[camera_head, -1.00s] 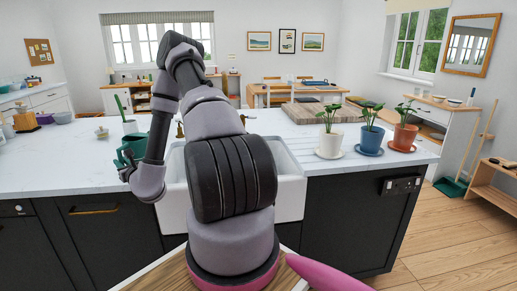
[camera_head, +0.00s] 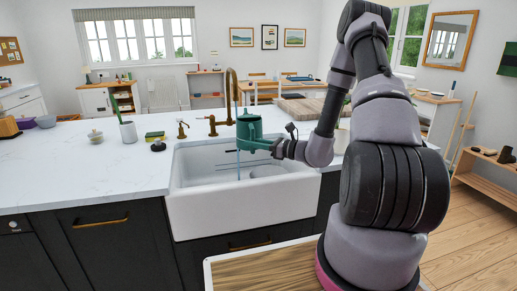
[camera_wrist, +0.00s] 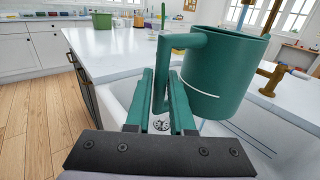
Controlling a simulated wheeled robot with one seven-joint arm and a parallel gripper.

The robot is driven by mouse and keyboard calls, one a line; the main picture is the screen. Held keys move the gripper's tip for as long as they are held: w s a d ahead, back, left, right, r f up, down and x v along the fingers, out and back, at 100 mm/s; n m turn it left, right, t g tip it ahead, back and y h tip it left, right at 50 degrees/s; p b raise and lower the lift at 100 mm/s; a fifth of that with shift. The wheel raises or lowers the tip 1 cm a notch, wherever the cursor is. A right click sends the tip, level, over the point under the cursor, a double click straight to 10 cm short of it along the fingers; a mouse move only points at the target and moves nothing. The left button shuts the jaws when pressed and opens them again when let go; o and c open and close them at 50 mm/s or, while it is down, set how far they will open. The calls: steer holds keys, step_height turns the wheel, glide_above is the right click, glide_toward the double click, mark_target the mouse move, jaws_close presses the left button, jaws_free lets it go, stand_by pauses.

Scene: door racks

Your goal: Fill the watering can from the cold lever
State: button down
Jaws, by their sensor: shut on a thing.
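The teal watering can (camera_head: 250,127) hangs over the white sink (camera_head: 245,213), close to the brass tap (camera_head: 229,92). My gripper (camera_head: 278,149) is shut on its handle; the wrist view shows the teal handle (camera_wrist: 162,85) between my fingers and the can (camera_wrist: 228,70) roughly upright. The can's inside is hidden.
A green and yellow sponge (camera_head: 155,136), a dark round stopper (camera_head: 158,146) and a white pot (camera_head: 128,131) stand on the counter left of the sink. The white counter (camera_head: 75,165) further left is mostly clear.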

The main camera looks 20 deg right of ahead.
mark_target(244, 133)
steer(key=shift+w+a+f+n+g+y, duration=0.2)
steer(key=shift+w+n+g+y, duration=0.4)
steer(key=shift+w, duration=0.25)
steer(key=shift+w+a+f+n+g+y, duration=0.1)
steer(key=shift+w+a+n+g+y, duration=0.2)
steer(key=shift+w+g, duration=0.5)
steer(key=shift+w+d, duration=0.1)
steer(key=shift+w+a, duration=0.2)
steer(key=shift+w, duration=3.8)
stand_by(2.2)
